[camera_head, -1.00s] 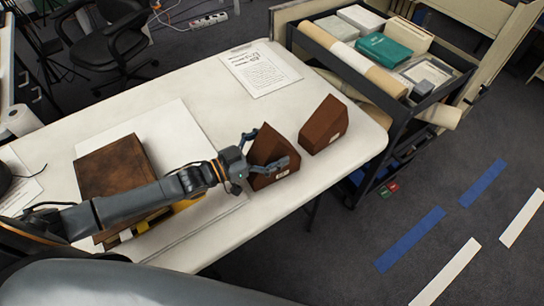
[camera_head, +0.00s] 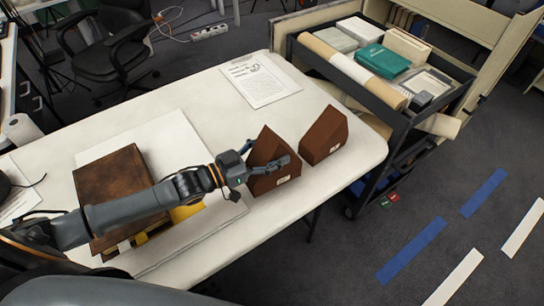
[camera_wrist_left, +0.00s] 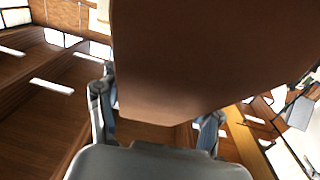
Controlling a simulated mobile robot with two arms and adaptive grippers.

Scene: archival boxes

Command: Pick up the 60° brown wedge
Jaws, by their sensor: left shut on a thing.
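Two brown wedges stand on the white table (camera_head: 215,93). My left gripper (camera_head: 266,154) is shut around the nearer, left-hand wedge (camera_head: 262,152), a steep peaked block with a small white label low on its face. Whether its base touches the table is hard to tell. In the left wrist view its brown surface (camera_wrist_left: 205,55) fills the top middle, between the two fingers of the gripper (camera_wrist_left: 157,112). The other brown wedge (camera_head: 324,137) stands just right of it, also labelled. Neither label can be read. My right gripper does not show.
A large brown book (camera_head: 110,185) lies on a white board at the table's left, under my left arm. A printed sheet (camera_head: 260,82) lies at the back. A dark cart (camera_head: 370,88) with boxes and a roll stands beyond the table's right end.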

